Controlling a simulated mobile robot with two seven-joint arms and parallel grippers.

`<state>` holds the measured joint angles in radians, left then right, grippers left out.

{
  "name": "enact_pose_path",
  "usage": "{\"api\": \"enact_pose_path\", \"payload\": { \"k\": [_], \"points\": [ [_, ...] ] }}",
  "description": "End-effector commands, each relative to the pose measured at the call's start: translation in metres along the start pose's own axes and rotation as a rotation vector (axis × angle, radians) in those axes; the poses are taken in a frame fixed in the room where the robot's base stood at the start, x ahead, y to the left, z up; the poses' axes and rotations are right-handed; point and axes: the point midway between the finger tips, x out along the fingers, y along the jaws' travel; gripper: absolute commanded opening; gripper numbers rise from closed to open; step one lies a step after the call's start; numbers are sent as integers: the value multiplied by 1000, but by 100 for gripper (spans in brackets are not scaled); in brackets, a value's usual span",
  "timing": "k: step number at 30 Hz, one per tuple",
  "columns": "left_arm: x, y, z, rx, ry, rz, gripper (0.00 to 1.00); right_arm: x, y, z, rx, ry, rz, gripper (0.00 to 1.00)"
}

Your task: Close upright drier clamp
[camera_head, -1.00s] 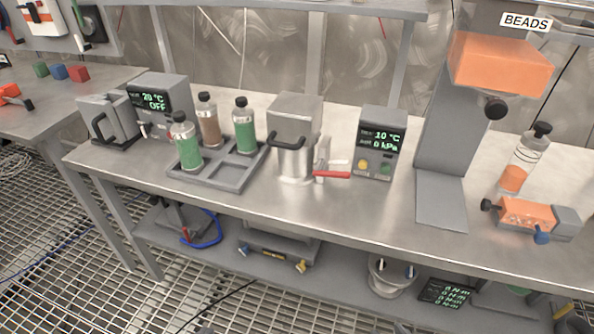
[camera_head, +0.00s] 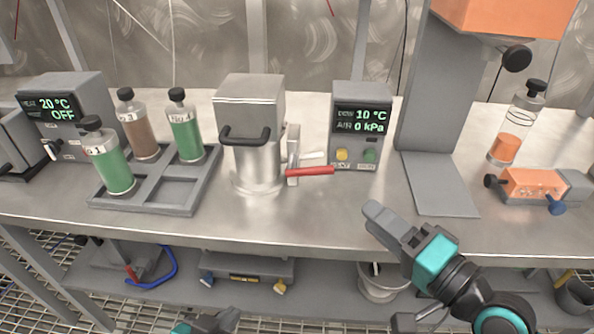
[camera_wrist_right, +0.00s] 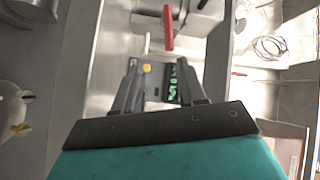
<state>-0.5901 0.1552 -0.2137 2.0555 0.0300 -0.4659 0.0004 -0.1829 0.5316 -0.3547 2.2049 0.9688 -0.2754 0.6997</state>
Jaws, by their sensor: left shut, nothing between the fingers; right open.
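The drier (camera_head: 250,110) is an upright metal box over a steel cylinder with a black handle, standing mid-bench. Its clamp has a red lever (camera_head: 310,171) that sticks out to the right, roughly level, beside a pale bracket (camera_head: 292,155). My right gripper (camera_head: 380,222) is open and empty over the bench's front edge, below and right of the lever, apart from it. In the right wrist view the red lever (camera_wrist_right: 168,28) lies beyond the open fingers. My left gripper (camera_head: 225,321) is shut and empty at the bottom edge, mostly cut off.
A control box (camera_head: 362,92) reading 10 °C and 0 kPa stands right of the lever. A rack (camera_head: 205,190) with bottles is left of the drier. A grey stand (camera_head: 425,100) and an orange valve block (camera_head: 525,182) are on the right. Bare bench lies before the drier.

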Motion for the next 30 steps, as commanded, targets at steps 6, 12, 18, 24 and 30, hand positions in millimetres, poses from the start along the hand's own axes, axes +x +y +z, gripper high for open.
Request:
{"api": "enact_pose_path", "payload": {
  "k": [6, 12, 18, 24, 30],
  "points": [
    [2, 1, 1, 2, 3, 4, 0, 4, -11, 2, 84, -30, -45, 40],
    [0, 2, -2, 0, 4, 5, 0, 24, -14, 2, 90, -28, -48, 40],
    [0, 3, -2, -8, 4, 5, 0, 62, -15, 3, 89, -28, -49, 40],
    [1, 4, 0, -15, 2, 5, 0, 100, -16, 5, 87, -29, -46, 40],
    [2, 4, 3, -15, 0, 4, 0, 124, -16, 6, 85, -30, -45, 40]
  ]
}}
